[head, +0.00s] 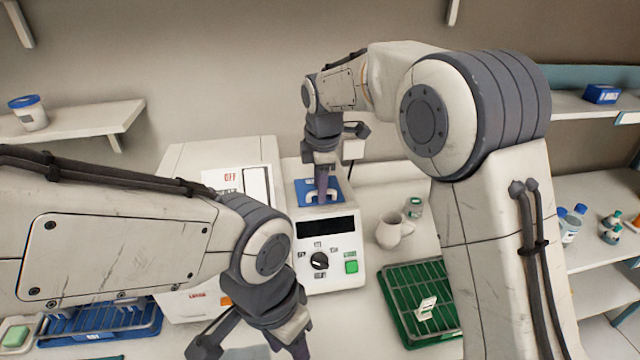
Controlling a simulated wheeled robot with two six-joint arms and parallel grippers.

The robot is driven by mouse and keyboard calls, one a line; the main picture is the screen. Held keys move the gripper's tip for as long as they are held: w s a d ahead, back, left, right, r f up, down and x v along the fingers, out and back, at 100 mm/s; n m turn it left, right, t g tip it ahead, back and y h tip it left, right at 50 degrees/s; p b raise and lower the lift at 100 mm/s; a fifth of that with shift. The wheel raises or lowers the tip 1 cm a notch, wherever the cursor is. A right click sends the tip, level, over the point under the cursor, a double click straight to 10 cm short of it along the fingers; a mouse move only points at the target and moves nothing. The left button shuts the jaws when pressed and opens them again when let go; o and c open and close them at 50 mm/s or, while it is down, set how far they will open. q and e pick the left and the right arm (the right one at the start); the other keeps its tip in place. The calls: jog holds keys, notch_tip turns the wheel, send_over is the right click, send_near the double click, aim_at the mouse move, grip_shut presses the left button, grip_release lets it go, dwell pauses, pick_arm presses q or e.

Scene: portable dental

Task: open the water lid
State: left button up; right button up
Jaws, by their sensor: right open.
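The water lid (304,187) is a blue panel with a white handle (334,195), on top of the white machine with a black display and a knob. It looks closed. My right gripper (322,192) is open and points down at the handle. Its fingers overlap the handle in the head view, and I cannot tell whether they touch it. They hide part of the handle and lid. My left gripper (252,345) is low in front of the machine, cut by the bottom edge; its jaw opening is unclear.
A white pitcher (389,231) and a small green-labelled jar (413,208) stand right of the machine. A green rack (393,290) holds a small packet. A blue rack (140,318) lies at the lower left. Wall shelves (95,121) flank the counter.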

grip_shut()
dwell(1.3)
